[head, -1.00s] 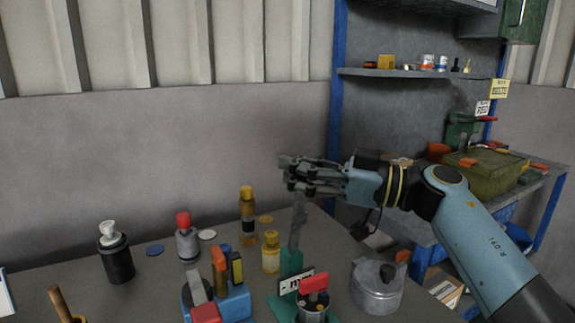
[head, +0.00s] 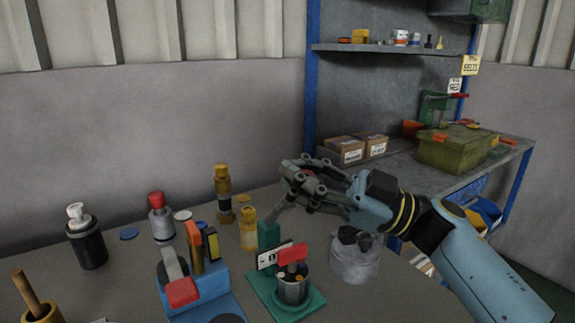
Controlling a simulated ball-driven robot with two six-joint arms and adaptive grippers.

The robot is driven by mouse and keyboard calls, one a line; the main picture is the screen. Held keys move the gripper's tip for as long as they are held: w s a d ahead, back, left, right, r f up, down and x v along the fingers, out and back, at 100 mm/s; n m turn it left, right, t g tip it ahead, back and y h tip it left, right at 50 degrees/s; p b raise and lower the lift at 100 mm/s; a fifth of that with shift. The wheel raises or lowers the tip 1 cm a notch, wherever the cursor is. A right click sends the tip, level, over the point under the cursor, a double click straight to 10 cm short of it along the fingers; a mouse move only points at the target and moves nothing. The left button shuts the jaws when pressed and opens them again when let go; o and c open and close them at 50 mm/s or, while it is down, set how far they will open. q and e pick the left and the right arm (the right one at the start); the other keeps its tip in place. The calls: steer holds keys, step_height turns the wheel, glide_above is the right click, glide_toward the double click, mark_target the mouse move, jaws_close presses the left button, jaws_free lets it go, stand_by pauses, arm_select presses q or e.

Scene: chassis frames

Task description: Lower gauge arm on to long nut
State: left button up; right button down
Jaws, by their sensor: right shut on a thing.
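The gauge is a teal stand with a flat base (head: 313,302) and a short upright post (head: 268,236) at the lower middle of the head view. Its grey gauge arm (head: 279,211) slants up and right from the post to my right gripper (head: 297,180), which is shut on it near its upper end. A white scale plate (head: 273,257) sits beside the post. A dark round holder (head: 291,288) stands on the base with a red piece (head: 291,254) above it. I cannot make out the long nut for certain. My left gripper is not in view.
A blue tool holder (head: 205,296) is close on the left. Amber bottles (head: 223,196) and a red-capped bottle (head: 161,218) stand behind. A green box (head: 456,150) is on the side bench.

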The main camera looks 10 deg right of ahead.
steer(key=shift+w+d, duration=0.1)
steer(key=shift+d, duration=0.15)
steer(key=c, duration=1.5)
jaws_free()
steer(key=shift+d+f, duration=0.1)
steer(key=shift+d, duration=0.2)
steer(key=shift+c, duration=0.2)
steer(key=o, duration=0.5)
steer(key=shift+d, duration=0.15)
steer(key=shift+d+f, duration=0.2)
steer(key=shift+v, duration=5.8)
